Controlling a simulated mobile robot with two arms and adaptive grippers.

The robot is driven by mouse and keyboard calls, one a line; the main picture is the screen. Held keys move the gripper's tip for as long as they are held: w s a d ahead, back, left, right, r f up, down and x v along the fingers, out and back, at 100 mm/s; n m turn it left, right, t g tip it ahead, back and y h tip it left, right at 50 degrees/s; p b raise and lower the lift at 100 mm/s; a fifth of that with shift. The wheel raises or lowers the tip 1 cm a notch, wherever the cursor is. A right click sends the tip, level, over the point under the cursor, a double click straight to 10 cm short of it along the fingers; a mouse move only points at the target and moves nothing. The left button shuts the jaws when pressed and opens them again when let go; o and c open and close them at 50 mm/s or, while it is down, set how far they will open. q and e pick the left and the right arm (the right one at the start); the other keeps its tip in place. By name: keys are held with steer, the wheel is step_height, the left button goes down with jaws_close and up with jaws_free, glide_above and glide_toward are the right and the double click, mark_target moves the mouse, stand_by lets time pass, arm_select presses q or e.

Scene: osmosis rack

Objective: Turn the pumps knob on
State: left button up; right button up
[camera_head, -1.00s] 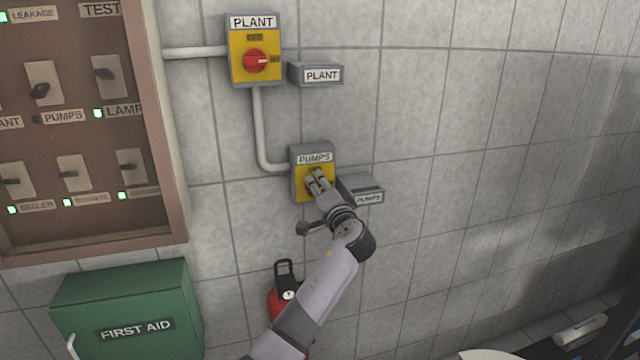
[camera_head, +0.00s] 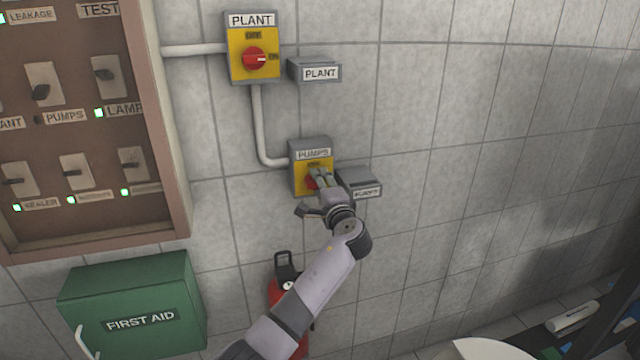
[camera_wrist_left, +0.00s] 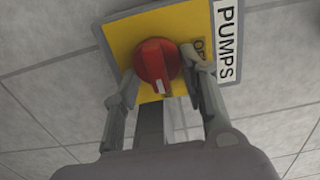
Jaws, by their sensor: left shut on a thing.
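The yellow pumps switch (camera_head: 299,183) with its PUMPS label is on the tiled wall. Its red knob (camera_wrist_left: 157,62) shows well in the left wrist view. The knob's white mark points down in that picture, toward the plate's right-hand side as the label reads. A partly covered word, seemingly OFF, lies between knob and label. My left gripper (camera_head: 320,178) is shut on the knob, one finger at each side; it also shows in the left wrist view (camera_wrist_left: 160,85). In the head view the gripper hides most of the knob. My right gripper is not in view.
A PLANT switch (camera_head: 254,58) is above, its red knob's mark pointing right to ON. Grey label boxes (camera_head: 314,71) stick out beside both switches. A breaker cabinet (camera_head: 172,150) and a green first aid box (camera_head: 135,290) are left. A red extinguisher (camera_head: 278,291) is below.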

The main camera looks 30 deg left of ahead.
arm_select(q)
steer(key=o, duration=1.1)
steer(key=shift+d, duration=0.1)
steer(key=v, duration=1.2)
steer(key=shift+f, duration=0.1)
